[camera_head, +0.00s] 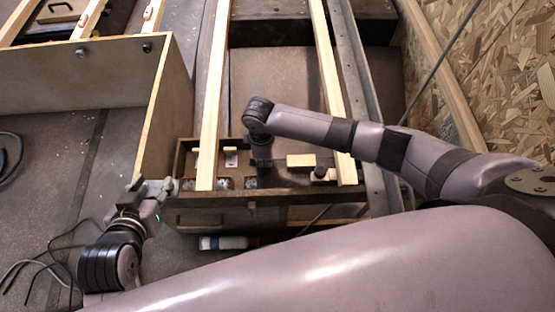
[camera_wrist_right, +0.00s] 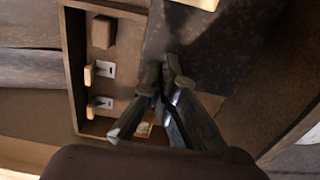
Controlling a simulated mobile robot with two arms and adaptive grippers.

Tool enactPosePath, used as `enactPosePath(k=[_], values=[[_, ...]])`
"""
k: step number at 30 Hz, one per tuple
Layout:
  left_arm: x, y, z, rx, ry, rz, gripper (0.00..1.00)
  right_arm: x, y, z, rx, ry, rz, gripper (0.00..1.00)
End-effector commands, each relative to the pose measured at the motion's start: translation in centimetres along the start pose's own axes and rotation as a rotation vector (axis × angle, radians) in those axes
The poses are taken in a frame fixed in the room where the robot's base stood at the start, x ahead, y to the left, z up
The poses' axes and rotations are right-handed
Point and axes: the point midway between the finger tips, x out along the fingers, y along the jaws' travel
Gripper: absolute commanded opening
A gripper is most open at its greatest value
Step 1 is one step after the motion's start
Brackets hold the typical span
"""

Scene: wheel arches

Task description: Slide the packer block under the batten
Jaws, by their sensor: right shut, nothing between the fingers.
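A short pale wooden block (camera_head: 300,160), which looks like the packer block, lies in the dark wooden tray (camera_head: 182,165) between two long pale battens. The left batten (camera_head: 212,95) and right batten (camera_head: 330,80) run up the picture, their near ends over the tray. I cannot tell which batten is meant. My right gripper (camera_head: 262,174) points down into the tray, left of the block. In the right wrist view its fingers (camera_wrist_right: 162,68) are together and empty. My left gripper (camera_head: 153,184) is outside the tray at the left, its fingers apart, holding nothing visible.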

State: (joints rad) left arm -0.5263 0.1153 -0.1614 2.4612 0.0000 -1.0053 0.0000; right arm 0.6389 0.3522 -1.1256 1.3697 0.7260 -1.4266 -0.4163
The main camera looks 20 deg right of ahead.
Motion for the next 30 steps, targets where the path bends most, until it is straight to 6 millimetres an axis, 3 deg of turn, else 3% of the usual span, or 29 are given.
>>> enactPosePath(k=[3,7,22,26,30], values=[[0.3,0.2,-1.3,0.001,0.067,0.004,0.40,0.1,0.0,2.2,0.001,-0.003,0.001,0.00],[0.4,0.4,-2.4,0.001,0.122,0.008,0.40,0.1,0.0,3.4,0.001,-0.002,0.001,0.00],[0.3,0.4,-3.0,0.001,0.147,0.009,0.40,-0.1,-0.1,4.1,0.001,-0.001,0.000,0.00],[0.0,0.1,-1.4,0.001,0.061,0.003,0.40,-0.2,0.0,4.5,0.002,-0.001,-0.001,0.00],[-0.8,-0.3,2.0,-0.002,-0.114,-0.007,0.40,-0.3,0.0,5.2,0.002,0.000,-0.001,0.00]])
